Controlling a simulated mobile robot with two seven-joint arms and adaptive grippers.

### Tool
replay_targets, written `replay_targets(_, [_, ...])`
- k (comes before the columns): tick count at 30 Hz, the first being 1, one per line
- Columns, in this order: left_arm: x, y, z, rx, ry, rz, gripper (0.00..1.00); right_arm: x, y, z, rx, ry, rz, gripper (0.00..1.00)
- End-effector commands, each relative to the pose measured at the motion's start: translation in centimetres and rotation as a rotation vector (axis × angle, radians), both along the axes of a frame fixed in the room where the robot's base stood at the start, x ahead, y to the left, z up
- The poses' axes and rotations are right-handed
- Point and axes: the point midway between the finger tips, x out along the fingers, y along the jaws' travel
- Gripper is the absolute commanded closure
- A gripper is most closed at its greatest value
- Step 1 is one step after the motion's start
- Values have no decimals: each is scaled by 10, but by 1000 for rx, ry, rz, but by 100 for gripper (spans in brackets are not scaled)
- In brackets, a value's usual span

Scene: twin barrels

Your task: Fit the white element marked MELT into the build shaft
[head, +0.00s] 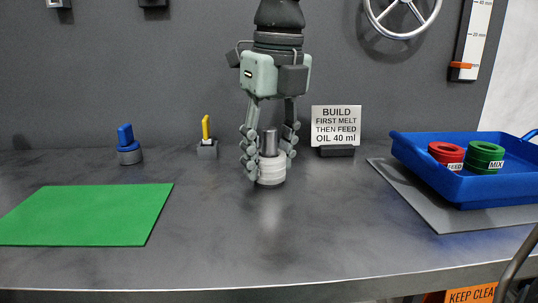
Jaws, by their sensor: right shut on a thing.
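The build shaft (269,141) is a grey metal post standing upright on the bench near the middle of the head view. A white ribbed element (272,172) sits low around the shaft, whose top sticks up above it. No MELT mark can be read on the side facing me. My right gripper (270,158) points straight down over the shaft, with a finger on each side, and is shut on the white element. The fingers hide part of the element's sides. My left gripper is not in view.
A blue tray (404,157) at the right holds a red FEED element (446,155) and a green MIX element (486,157). A BUILD sign (336,125) stands behind the shaft. Blue (126,138) and yellow (206,128) levers and a green mat (88,215) lie left. The front middle is clear.

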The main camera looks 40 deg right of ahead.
Motion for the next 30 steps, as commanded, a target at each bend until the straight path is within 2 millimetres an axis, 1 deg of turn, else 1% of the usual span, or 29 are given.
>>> replay_targets(9, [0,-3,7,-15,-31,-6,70,0,0,-1,0,-2,0,100])
replay_targets(10, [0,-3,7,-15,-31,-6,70,0,0,-1,0,-2,0,54])
replay_targets(15, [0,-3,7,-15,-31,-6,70,0,0,-1,0,-2,0,33])
replay_targets(25, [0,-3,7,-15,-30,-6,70,0,0,0,0,1,0,32])
replay_targets(28, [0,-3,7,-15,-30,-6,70,-1,0,8,-2,-1,-1,32])
replay_targets(30, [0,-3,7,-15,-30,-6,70,-2,0,20,-1,-4,-1,32])
